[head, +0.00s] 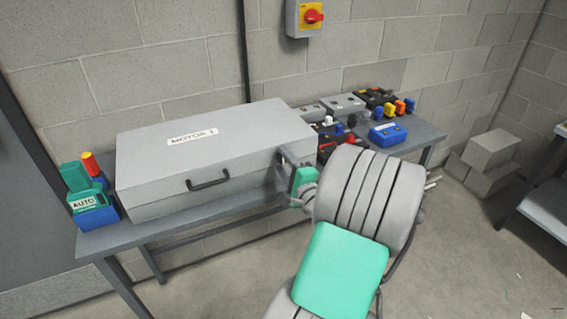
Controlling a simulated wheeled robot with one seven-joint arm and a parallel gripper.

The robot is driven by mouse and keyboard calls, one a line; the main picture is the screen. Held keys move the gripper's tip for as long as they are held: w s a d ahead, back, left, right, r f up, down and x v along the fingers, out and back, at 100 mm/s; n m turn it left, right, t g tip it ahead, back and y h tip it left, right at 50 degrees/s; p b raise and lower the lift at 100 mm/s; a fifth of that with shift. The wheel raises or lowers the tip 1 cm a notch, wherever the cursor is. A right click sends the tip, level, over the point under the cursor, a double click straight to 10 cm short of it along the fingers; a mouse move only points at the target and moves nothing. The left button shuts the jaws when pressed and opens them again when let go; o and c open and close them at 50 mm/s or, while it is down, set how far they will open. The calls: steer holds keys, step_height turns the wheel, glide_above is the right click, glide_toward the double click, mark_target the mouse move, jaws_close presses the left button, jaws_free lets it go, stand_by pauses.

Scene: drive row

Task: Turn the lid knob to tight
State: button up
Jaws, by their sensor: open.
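A large grey box (160,165) labelled "MOTOR 1" sits on the bench with its lid (230,125) down. A black handle (208,180) is on its front. My gripper (288,160) is at the box's right front corner, in front of its right end. It is open, but my arm and wrist hide most of it. I cannot make out the lid knob or its markings; it may be hidden behind my gripper. I cannot tell whether the gripper touches the box.
A blue and green "AUTO" unit (92,205) stands left of the box. Several switches and a blue box (388,134) crowd the bench (425,130) at right. A red-knobbed yellow switch (312,17) is on the wall. Grey blocks (492,150) lie on the floor at right.

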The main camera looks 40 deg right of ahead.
steer(key=shift+s, duration=0.1)
steer(key=shift+s+f, duration=0.1)
steer(key=shift+s, duration=0.3)
steer(key=b+v, duration=0.1)
steer(key=v, duration=0.6)
steer(key=shift+w+a, duration=0.1)
steer(key=shift+a, duration=0.05)
